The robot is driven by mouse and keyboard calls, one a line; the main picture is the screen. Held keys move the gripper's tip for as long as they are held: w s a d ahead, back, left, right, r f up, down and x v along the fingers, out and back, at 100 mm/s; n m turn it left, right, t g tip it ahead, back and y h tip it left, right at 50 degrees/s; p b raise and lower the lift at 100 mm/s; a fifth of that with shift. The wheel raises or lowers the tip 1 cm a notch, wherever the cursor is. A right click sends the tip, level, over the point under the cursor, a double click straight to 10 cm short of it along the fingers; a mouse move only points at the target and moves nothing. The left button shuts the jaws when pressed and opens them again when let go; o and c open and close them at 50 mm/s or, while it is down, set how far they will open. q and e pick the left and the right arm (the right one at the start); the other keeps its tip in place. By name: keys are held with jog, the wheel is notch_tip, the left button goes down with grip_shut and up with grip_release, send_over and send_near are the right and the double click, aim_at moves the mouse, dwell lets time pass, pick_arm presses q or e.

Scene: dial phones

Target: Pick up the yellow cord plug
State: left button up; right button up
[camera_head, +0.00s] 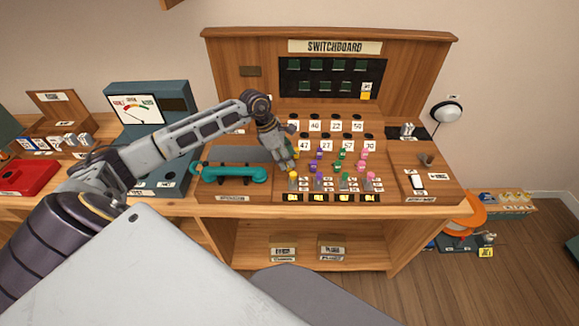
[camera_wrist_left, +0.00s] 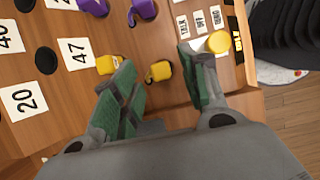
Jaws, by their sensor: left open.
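Two small yellow cord plugs stand on the switchboard (camera_head: 225,72) desk in the left wrist view: one yellow plug (camera_wrist_left: 159,71) lies in the gap between my left fingers, the other yellow plug (camera_wrist_left: 107,64) is beside the left finger, partly hidden by it. My left gripper (camera_head: 287,163) is open and points down over the yellow column of the desk. Its green-padded fingers (camera_wrist_left: 158,62) show no plug clamped between them. In the head view the gripper largely hides the yellow plugs. My right gripper is not in view.
Purple plugs (camera_wrist_left: 143,9), green plugs (camera_head: 340,155) and pink plugs (camera_head: 364,153) stand to the right in the head view. A teal handset (camera_head: 235,173) lies just left of the gripper.

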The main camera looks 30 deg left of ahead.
pick_arm(q)
jog(key=shift+x, duration=1.45)
jog(key=c, duration=1)
